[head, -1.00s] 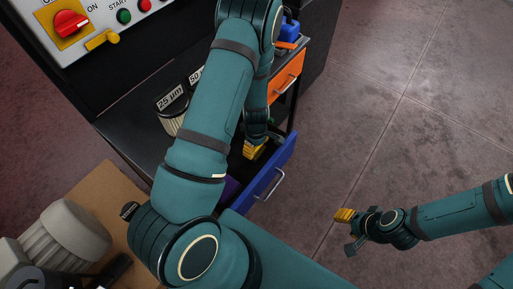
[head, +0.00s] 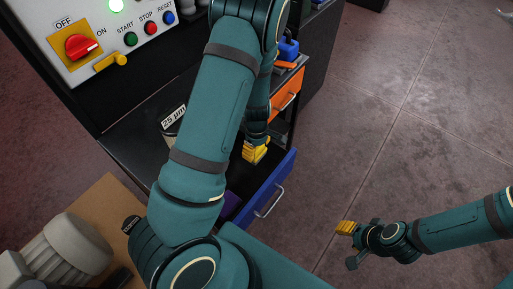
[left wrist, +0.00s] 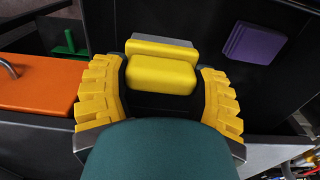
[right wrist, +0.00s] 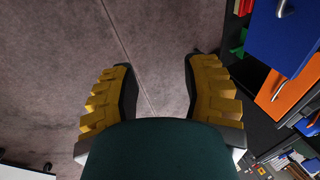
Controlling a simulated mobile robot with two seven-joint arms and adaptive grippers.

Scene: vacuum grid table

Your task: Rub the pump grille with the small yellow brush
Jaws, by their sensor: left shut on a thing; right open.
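The small yellow brush (left wrist: 160,74) sits between the yellow-padded fingers of my left gripper (left wrist: 160,98) in the left wrist view, with a grey part behind its yellow body. My left gripper is shut on it. In the head view this gripper (head: 256,153) is over the open blue drawer (head: 268,193), partly hidden by my arm. My right gripper (head: 352,242) is open and empty above bare floor; it also shows in the right wrist view (right wrist: 160,95). A pale ribbed body (head: 72,240) is at lower left in the head view; I cannot make out a grille on it for certain.
A purple block (left wrist: 255,43) lies in the drawer. An orange drawer (head: 288,92) is beside the blue one. A control panel (head: 110,40) with a red switch and buttons stands at upper left. A filter labelled 25 µm is partly hidden by my arm. The floor at right is clear.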

